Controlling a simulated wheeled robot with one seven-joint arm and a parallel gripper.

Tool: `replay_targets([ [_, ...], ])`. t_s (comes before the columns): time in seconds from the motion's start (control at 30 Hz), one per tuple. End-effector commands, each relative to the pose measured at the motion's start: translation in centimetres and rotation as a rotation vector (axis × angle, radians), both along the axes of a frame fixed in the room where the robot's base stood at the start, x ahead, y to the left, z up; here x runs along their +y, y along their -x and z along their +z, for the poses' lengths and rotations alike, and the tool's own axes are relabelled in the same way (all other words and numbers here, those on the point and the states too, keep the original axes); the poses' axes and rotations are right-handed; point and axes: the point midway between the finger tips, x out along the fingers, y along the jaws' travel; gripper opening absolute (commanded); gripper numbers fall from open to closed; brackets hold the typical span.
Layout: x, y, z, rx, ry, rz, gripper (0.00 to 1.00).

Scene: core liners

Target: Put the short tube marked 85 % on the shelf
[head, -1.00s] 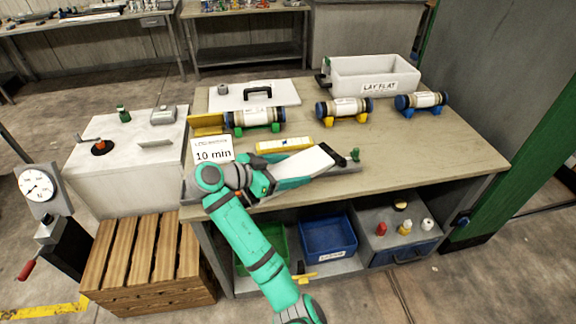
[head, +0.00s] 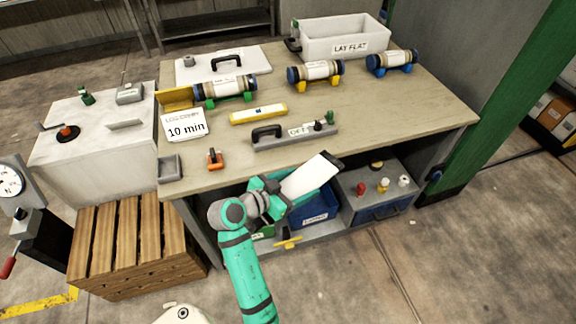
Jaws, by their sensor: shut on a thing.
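Three capped tubes lie in cradles on the bench: one on green feet (head: 225,88), one on yellow feet (head: 315,71), one on blue feet (head: 391,62). Their labels are too small to read, so I cannot find the 85 % mark. My gripper (head: 331,160) is at the bench's front edge, in front of the lower shelf (head: 335,228). Its white hand points up and right. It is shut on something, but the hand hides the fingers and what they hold.
The lower shelf carries a blue bin (head: 318,214), partly behind my arm, and a grey box (head: 377,193) with coloured knobs. On the bench are a LAY FLAT tray (head: 343,46), a yellow level (head: 258,114) and a grey handled piece (head: 295,138). A slatted crate (head: 128,245) stands left.

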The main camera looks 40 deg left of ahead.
Motion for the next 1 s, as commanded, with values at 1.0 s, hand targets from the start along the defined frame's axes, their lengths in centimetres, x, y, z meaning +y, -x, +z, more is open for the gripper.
replay_targets([
  [1.0, -22.7, -2.3, -21.1, 0.001, 0.001, 0.033, 0.11],
])
